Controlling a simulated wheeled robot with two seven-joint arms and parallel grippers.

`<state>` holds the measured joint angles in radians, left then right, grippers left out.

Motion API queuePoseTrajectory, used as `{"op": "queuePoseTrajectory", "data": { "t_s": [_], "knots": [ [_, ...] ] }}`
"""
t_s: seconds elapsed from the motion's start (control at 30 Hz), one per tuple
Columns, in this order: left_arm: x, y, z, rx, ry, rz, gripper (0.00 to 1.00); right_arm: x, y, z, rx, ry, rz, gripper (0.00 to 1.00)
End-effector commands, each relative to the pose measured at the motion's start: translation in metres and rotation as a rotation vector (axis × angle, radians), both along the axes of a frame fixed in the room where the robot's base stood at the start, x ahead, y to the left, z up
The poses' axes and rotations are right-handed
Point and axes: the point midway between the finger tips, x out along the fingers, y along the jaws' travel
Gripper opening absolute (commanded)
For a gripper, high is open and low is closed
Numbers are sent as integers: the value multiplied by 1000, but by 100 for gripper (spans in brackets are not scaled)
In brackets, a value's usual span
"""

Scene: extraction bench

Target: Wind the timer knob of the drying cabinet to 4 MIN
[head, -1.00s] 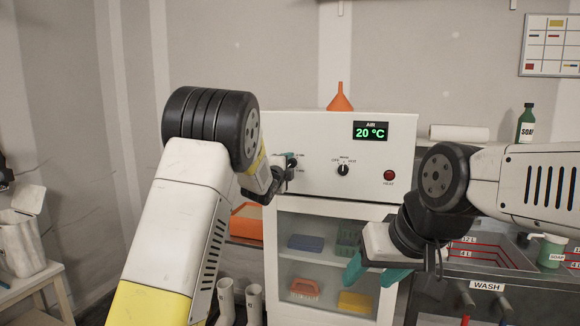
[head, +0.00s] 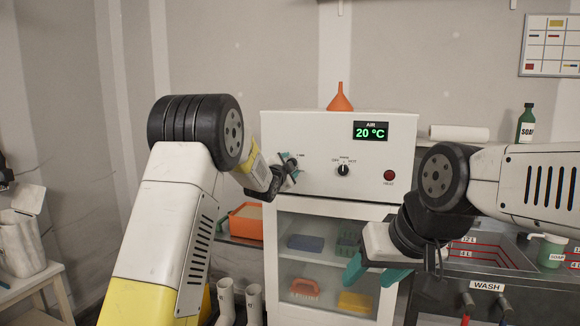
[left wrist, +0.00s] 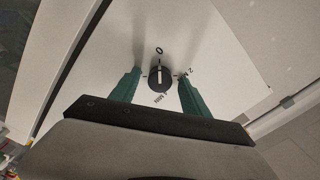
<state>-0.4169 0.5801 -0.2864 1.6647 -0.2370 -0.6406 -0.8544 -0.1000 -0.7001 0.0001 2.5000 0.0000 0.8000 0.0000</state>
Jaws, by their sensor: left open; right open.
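The drying cabinet (head: 300,130) is white, with a green 20 °C display on its upper panel. Its black timer knob (left wrist: 160,78) shows in the left wrist view, with a white pointer line towards the 0 mark at the top. A "2 M…" mark is at the right and a "MIN" mark below, its number unclear. My left gripper (head: 289,170) is open at the panel's left side, with teal fingers on either side of the knob; contact is not clear. In the head view it hides most of the knob. My right gripper (head: 370,275) is open and empty before the cabinet's lower right.
A mode knob (head: 343,170) and red HEAT button (head: 389,175) are on the same panel. An orange funnel (head: 340,98) stands on top. Coloured items sit on shelves behind the cabinet's door. The wash sink (head: 490,262) is at the right.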

Motion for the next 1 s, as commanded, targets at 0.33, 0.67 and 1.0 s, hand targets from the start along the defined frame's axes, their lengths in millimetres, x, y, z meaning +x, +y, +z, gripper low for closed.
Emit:
{"op": "queuePoseTrajectory", "data": {
  "t_s": [0.33, 0.67, 1.0],
  "knots": [
    [0, 2, 0, -495, 160, 1, 55, 0, 0, 0, 0, 0, 0, 54],
    [0, 1, 0, -936, 304, 1, 55, 0, 0, 0, 0, 0, 0, 54],
    [0, 0, 0, -1023, 332, 0, 55, 0, 0, 0, 0, 0, 0, 54]
  ]
}}
